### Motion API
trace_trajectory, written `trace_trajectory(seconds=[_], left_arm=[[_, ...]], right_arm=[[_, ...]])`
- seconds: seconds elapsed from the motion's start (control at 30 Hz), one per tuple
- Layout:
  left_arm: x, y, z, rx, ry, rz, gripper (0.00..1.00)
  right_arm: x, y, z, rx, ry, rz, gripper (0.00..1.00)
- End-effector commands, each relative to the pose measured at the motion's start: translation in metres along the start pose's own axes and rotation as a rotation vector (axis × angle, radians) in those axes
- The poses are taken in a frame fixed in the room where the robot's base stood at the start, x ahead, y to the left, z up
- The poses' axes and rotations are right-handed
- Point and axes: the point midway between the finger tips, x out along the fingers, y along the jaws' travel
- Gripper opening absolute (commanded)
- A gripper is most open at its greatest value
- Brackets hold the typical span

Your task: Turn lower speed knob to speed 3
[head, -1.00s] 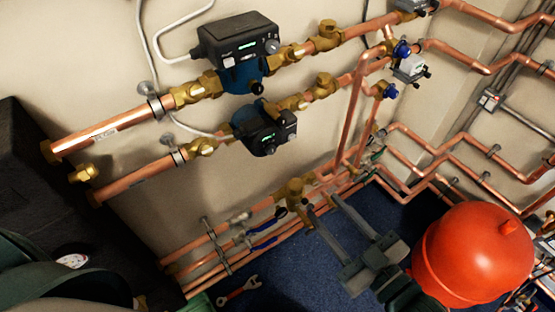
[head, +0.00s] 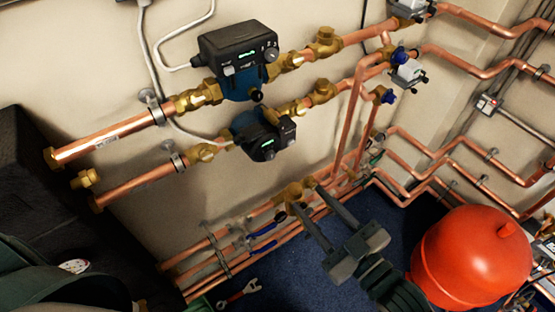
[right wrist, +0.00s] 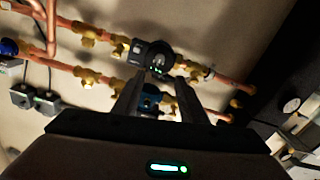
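The lower pump (head: 250,122) sits on the lower thick copper pipe. It has a blue body and a black control head (head: 268,143) with a small green display. Its speed knob is too small to make out clearly, and its setting cannot be read. My right gripper (head: 303,195) is open and empty, below and right of this pump and apart from it. Its fingertips overlap a brass valve in the head view. In the right wrist view, the lower pump (right wrist: 155,57) shows just beyond the open fingertips. My left gripper is out of view.
A similar upper pump (head: 240,60) sits on the pipe above. Thin copper pipes with a brass valve (head: 290,193) and blue-handled valves run low along the wall. A red tank (head: 470,258) stands right of my right arm. A wrench (head: 244,290) lies on the blue floor.

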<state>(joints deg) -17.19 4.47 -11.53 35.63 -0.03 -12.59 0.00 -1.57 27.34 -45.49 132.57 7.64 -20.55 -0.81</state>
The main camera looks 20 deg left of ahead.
Motion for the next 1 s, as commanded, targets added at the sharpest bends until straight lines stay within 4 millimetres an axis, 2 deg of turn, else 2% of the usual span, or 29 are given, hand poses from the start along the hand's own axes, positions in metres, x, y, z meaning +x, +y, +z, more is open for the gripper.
trace_trajectory(seconds=[0.1,0.6,0.8,1.0], left_arm=[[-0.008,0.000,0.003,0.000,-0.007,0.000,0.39],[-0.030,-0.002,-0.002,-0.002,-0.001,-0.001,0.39],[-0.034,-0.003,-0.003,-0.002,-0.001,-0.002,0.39],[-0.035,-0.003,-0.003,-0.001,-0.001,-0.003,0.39]], right_arm=[[0.022,0.001,-0.004,0.000,0.002,0.000,0.39],[0.110,0.000,-0.003,0.000,0.001,-0.001,0.39],[0.130,0.000,-0.001,0.000,0.000,-0.001,0.39],[0.136,0.000,0.000,0.000,-0.001,-0.001,0.39]])
